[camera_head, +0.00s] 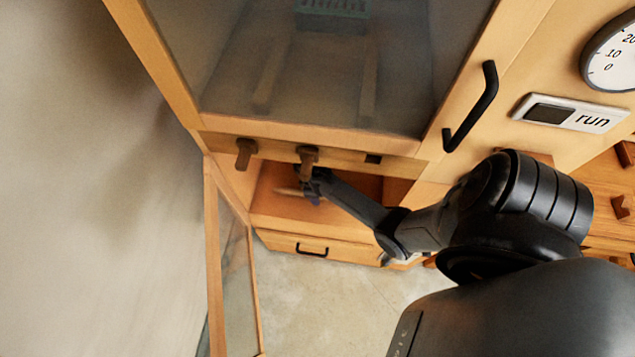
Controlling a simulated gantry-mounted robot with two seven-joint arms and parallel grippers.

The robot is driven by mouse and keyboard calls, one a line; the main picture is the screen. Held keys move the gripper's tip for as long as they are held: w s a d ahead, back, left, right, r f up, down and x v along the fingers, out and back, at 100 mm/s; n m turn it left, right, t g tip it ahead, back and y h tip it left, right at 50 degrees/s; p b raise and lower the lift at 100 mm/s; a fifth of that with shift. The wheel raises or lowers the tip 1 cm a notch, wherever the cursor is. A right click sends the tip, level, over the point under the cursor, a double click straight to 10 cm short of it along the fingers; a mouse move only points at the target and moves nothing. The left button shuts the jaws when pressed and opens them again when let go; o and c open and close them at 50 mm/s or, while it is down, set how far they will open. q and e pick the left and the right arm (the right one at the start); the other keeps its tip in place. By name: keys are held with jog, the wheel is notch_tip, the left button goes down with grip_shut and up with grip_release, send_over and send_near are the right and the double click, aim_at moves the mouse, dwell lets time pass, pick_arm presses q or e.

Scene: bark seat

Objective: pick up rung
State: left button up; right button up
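No part is clearly marked as the rung. A short, pale, stick-like piece (288,191) shows at the opening of the low compartment and may be it. Two brown wooden pegs, one at the left (246,152) and one in the middle (308,155), stick out of the beam under the glass door. My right arm reaches in from the right, and its gripper (312,186) is just below the middle peg, beside the pale piece. The fingers are small and dark, so I cannot tell whether they touch or hold it. My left gripper is not in view.
A large glazed door (320,65) with a black handle (473,107) is above. A square dark hole (373,159) is in the beam. A narrow glazed panel (235,275) stands open at the left. A drawer (318,247) is below the compartment. The floor in front is clear.

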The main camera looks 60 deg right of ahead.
jog(key=shift+f, duration=0.1)
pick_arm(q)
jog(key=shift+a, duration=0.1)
pick_arm(e)
grip_shut()
dwell(0.3)
